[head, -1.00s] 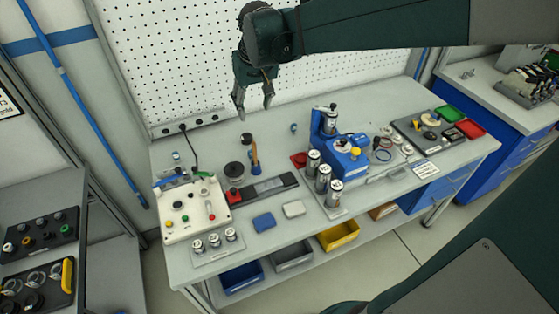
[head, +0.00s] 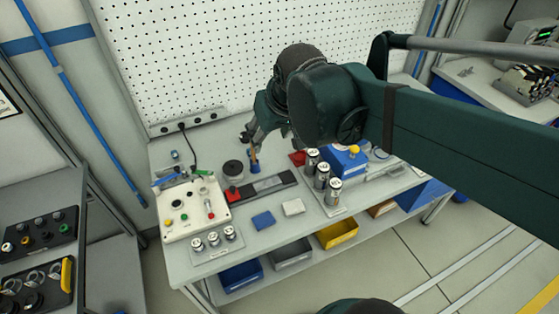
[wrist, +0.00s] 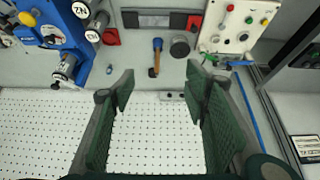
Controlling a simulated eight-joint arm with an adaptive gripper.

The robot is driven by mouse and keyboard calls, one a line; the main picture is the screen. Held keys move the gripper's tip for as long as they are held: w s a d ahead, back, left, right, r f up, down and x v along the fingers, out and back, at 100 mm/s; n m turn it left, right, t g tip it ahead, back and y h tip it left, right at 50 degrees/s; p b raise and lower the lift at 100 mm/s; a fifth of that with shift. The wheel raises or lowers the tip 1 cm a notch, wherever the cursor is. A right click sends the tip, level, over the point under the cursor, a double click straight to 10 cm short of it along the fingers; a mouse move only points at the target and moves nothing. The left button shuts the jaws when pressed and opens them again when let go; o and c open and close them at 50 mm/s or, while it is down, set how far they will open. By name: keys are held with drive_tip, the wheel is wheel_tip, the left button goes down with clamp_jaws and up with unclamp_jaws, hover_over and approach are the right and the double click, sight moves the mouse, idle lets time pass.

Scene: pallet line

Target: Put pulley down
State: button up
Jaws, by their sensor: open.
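My gripper (head: 248,138) hangs over the back of the workbench. In the wrist view its two green fingers (wrist: 160,88) are wide apart with nothing between them. No thing is clearly marked as the pulley. A dark round disc (head: 233,168), which may be the pulley, sits on the bench left of the gripper. The disc also shows in the wrist view (wrist: 180,47), beyond the fingertips. A wooden-handled tool with a blue end (head: 254,160) is beside the disc, close below the gripper in the head view.
A white control box (head: 193,207) stands at the bench's left end. Several silver cylinders (head: 321,176) stand right of the middle. A blue machine (wrist: 55,45) shows in the wrist view. A white pegboard (head: 190,60) rises behind the bench. My arm hides much of the bench's right side.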

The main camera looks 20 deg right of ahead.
drive_tip(key=s+f+t, duration=0.1)
drive_tip(key=s+f, duration=0.2)
drive_tip(key=s, duration=0.5)
drive_tip(key=shift+s+a+f, duration=0.2)
drive_tip(key=shift+s, duration=0.1)
drive_tip(key=c, duration=0.3)
drive_tip(key=shift+c, duration=0.2)
drive_tip(key=shift+w+a+r, duration=0.1)
